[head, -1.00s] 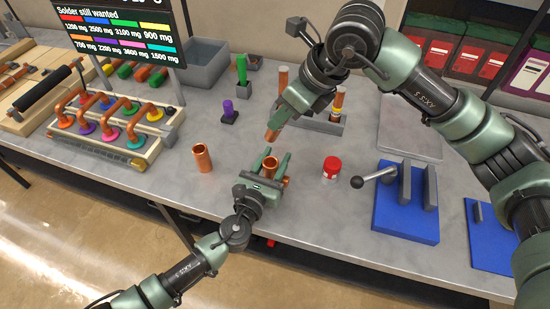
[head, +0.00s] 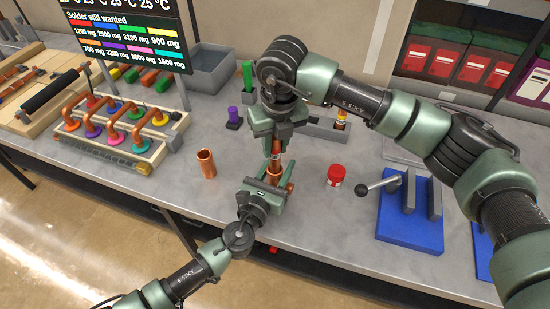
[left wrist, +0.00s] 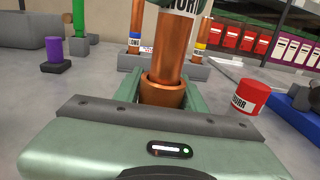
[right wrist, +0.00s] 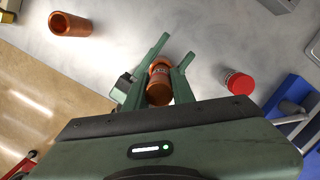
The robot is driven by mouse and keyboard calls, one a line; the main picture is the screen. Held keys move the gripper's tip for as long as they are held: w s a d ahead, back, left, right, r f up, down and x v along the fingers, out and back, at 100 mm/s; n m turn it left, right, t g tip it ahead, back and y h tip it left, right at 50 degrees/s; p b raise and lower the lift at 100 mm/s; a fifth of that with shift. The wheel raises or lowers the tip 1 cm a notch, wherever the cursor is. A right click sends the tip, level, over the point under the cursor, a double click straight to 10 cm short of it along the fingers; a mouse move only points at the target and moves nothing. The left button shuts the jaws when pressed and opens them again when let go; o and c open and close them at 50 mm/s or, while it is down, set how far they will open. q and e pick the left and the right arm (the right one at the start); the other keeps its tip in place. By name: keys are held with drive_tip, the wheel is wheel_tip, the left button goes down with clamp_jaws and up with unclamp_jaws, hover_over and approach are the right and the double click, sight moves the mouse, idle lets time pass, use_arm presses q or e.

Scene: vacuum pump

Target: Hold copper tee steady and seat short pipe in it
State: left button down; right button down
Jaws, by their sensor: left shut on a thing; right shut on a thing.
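The copper tee (left wrist: 163,93) is held between my left gripper's fingers (head: 268,186), low over the front of the bench. My right gripper (head: 275,150) is shut on the pipe from above. In the right wrist view the pipe (right wrist: 160,72) lies between its fingers, with the tee partly hidden.
A loose copper fitting (head: 206,163) stands to the left. A red-capped jar (head: 336,174) and a blue lever fixture (head: 412,215) are to the right. Behind are a pipe rack (head: 328,130), a purple peg (head: 233,115) and a manifold with coloured rings (head: 115,130).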

sight(275, 158)
drive_tip(key=shift+f, duration=2)
drive_tip(key=shift+f, duration=0.1)
drive_tip(key=c, duration=1.2)
unclamp_jaws()
drive_tip(key=r, duration=0.4)
drive_tip(key=s+r, duration=0.1)
drive_tip(key=r, duration=0.7)
drive_tip(key=shift+s+d, duration=0.3)
drive_tip(key=shift+s, duration=0.05)
use_arm(q)
drive_tip(key=c, duration=0.8)
unclamp_jaws()
drive_tip(key=shift+o, duration=0.3)
